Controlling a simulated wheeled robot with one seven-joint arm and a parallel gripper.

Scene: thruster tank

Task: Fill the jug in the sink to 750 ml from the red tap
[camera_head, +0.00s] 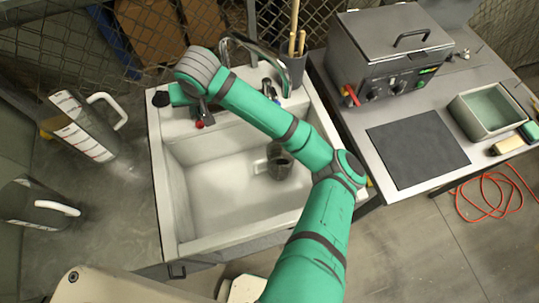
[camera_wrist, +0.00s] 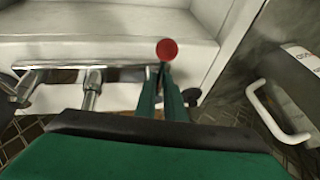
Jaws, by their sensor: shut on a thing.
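The white sink (camera_head: 205,190) is in the middle of the head view. A dark grey jug (camera_head: 281,165) stands in it towards the right, its handle on the left; my arm passes close above it. I cannot read its level or marks, and no stream of water shows. The red tap (camera_head: 200,124) is at the sink's back left; its round red end (camera_wrist: 168,50) shows in the wrist view. My gripper (camera_wrist: 167,80) is shut on the red tap, with its fingers close together just behind the red end.
A blue tap (camera_head: 275,97) and a curved metal spout (camera_head: 243,42) are at the sink's back. Jugs with white handles (camera_head: 84,125) (camera_head: 38,205) stand on the left. A grey machine (camera_head: 385,50), dark mat (camera_head: 417,148) and tub (camera_head: 488,111) occupy the right bench.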

